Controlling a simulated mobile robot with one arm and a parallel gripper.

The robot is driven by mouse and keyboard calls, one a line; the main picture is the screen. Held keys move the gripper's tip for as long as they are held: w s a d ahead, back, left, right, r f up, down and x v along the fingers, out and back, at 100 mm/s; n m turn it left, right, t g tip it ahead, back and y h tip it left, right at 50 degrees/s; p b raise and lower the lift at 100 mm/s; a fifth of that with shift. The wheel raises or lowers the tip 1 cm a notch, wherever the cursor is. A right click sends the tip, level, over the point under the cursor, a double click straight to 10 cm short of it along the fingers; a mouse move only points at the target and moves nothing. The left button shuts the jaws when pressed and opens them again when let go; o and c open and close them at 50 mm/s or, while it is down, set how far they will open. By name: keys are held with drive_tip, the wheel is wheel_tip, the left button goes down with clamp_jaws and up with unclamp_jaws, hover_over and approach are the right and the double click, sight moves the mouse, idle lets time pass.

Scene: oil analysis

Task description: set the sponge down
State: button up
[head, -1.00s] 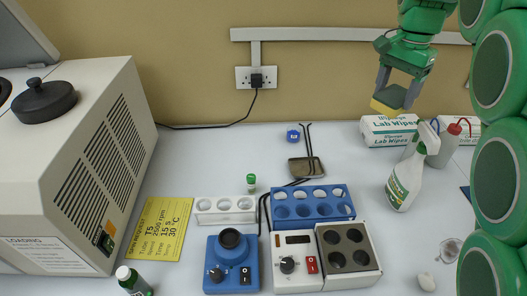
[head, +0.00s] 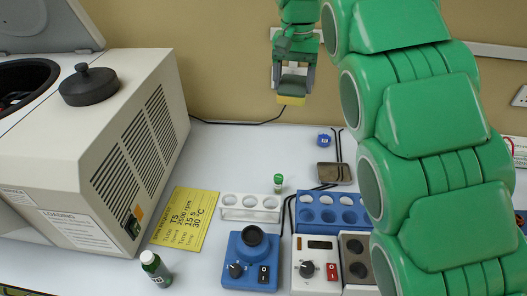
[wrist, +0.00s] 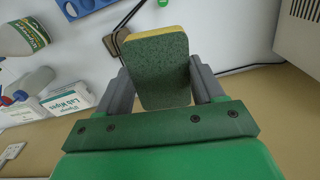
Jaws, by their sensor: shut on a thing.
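The sponge is yellow with a dark green scouring side. My gripper (head: 291,88) is shut on the sponge (head: 291,100) and holds it in the air, in front of the back wall above the rear of the bench. In the wrist view the sponge (wrist: 157,70) sits between the two grey fingers of my gripper (wrist: 160,85), its green face toward the camera. The white bench top (head: 235,150) lies below it. In the head view my arm hides much of the right side of the bench.
A centrifuge (head: 110,150) stands at the left with its lid up. A white tube rack (head: 252,207), blue rack (head: 325,215), vortex mixer (head: 250,260), heater block (head: 320,262) and small dish (head: 333,173) are nearby. The wrist view shows a wipes box (wrist: 68,99) and spray bottle (wrist: 22,38).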

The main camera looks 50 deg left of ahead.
drive_tip(key=s+a+n, duration=0.1)
drive_tip(key=s+a, duration=0.2)
drive_tip(key=s, duration=0.1)
wheel_tip(320, 180, down, 18)
drive_tip(key=shift+w+a+f, duration=1.2)
drive_tip(key=shift+a+f, duration=0.4)
drive_tip(key=shift+a, duration=0.35)
drive_tip(key=shift+w+a+f, duration=1.25)
drive_tip(key=shift+a+f, duration=0.35)
drive_tip(key=shift+a, duration=0.3)
drive_tip(key=shift+w+a+f, duration=1.2)
drive_tip(key=shift+a+f, duration=0.4)
drive_tip(key=shift+a, duration=0.35)
drive_tip(key=shift+w+a+f, duration=0.1)
drive_tip(key=shift+a+f, duration=0.15)
drive_tip(key=shift+f, duration=1.55)
drive_tip(key=shift+f, duration=0.15)
drive_tip(key=o, duration=1)
